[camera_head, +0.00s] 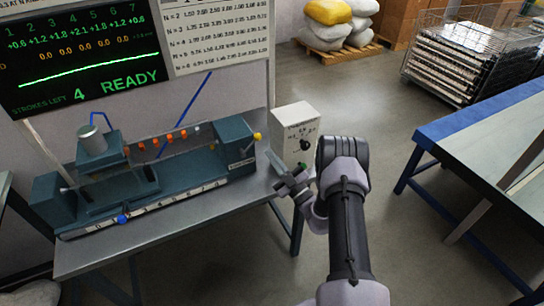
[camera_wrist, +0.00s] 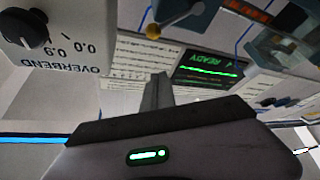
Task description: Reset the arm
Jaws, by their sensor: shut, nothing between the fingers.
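My arm reaches up from the lower right of the head view. My gripper (camera_head: 274,161) is shut and empty. It is in the air by the right end of the bench, just below the white control box (camera_head: 297,122) in the picture. In the wrist view the shut fingers (camera_wrist: 158,92) stick up in the middle with nothing between them. The teal bending machine (camera_head: 150,180) sits on the bench to the left, apart from my gripper. A lever with a yellow ball (camera_head: 257,136) is at its right end.
The box's black knob (camera_head: 304,144) is close to my gripper; the wrist view shows "OVERBEND" upside down. A screen (camera_head: 80,50) reads "4 READY". A blue-edged table (camera_head: 490,150) stands right, with open floor (camera_head: 370,110) between. A wire cage (camera_head: 470,55) is behind.

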